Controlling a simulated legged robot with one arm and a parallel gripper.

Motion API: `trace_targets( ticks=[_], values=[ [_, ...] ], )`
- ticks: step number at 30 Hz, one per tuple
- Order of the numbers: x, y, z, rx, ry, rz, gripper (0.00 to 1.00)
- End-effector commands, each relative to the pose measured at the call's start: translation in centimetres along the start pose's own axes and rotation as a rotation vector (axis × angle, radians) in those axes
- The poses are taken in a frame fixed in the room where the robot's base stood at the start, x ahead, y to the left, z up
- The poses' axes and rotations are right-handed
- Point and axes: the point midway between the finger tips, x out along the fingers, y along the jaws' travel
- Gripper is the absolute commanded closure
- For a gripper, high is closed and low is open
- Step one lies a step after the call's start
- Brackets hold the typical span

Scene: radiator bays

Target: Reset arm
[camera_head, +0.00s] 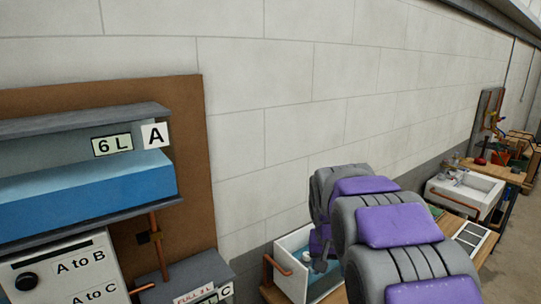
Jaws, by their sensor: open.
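My own arm, grey with purple pads, rises from the lower right of the head view. It reaches toward the wall and bends down at its far end beside a white basin.
At left, a brown board (207,150) carries a blue-filled tank (90,190) marked 6 L and A, above a white panel (60,270) with a knob. A white basin (290,278) stands beside my arm. Another sink (465,195) and a cluttered bench stand farther right.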

Motion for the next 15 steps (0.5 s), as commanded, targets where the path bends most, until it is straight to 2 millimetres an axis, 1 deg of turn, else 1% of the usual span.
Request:
trace_targets(
  ticks=[1, 7, 8, 9, 11, 12, 14, 15],
  values=[
    [-0.5, 0.7, 2.0, -0.008, -0.013, -0.002, 0.42],
    [-1.2, 2.7, 9.7, -0.051, -0.085, -0.010, 0.42],
    [-1.2, 2.9, 10.8, -0.057, -0.096, -0.012, 0.42],
    [-1.2, 3.3, 12.5, -0.067, -0.113, -0.014, 0.42],
    [-1.3, 3.8, 14.9, -0.080, -0.131, -0.019, 0.42],
    [-1.2, 4.2, 16.6, -0.090, -0.148, -0.022, 0.42],
    [-1.2, 4.6, 19.0, -0.105, -0.166, -0.028, 0.42],
    [-1.0, 4.9, 20.8, -0.115, -0.184, -0.032, 0.42]
  ],
)
